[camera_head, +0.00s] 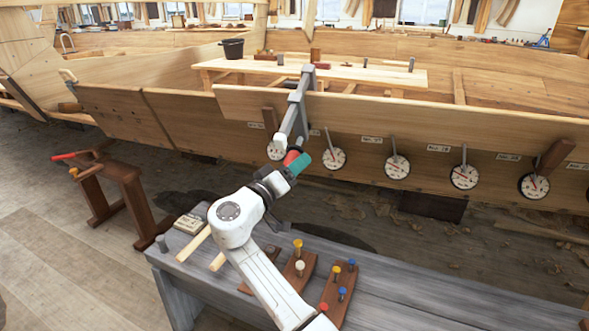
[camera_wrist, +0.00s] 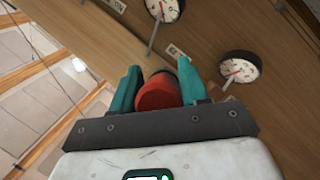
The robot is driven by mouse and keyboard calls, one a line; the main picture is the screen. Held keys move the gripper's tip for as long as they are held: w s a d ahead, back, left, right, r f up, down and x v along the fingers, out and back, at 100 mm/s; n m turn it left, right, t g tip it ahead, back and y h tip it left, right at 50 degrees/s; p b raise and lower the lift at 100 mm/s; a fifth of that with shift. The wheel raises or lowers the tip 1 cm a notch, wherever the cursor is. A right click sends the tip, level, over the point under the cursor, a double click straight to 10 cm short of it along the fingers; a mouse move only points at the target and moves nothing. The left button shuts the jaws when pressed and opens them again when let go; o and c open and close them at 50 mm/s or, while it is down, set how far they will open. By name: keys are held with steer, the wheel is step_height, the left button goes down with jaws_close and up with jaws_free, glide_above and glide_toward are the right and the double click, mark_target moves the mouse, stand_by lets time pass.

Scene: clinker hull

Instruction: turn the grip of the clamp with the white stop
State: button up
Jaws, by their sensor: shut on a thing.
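A grey clamp (camera_head: 295,103) hangs over the upper edge of the hull plank, its bar reaching down towards me. A whitish piece (camera_head: 280,141), seemingly its stop, shows near the lower end. Its red grip (camera_head: 291,157) is between the teal fingers of my gripper (camera_head: 299,164). In the wrist view the red grip (camera_wrist: 158,92) sits between both fingers of my gripper (camera_wrist: 159,88), which is shut on it. The far end of the grip and the clamp's screw are hidden in the wrist view.
Several round dials (camera_head: 397,167) hang along the hull plank (camera_head: 430,125), close right of the clamp. A grey bench (camera_head: 400,275) with coloured pegs stands below my arm. A brown sawhorse (camera_head: 120,172) stands at left. A light table (camera_head: 385,76) is behind the plank.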

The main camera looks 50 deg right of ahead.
stand_by(0.3)
steer(key=o, duration=1)
steer(key=shift+c, duration=0.2)
steer(key=s+a+f, duration=0.1)
steer(key=a, duration=0.9)
steer(key=shift+a+f, duration=0.25)
steer(key=shift+a, duration=0.05)
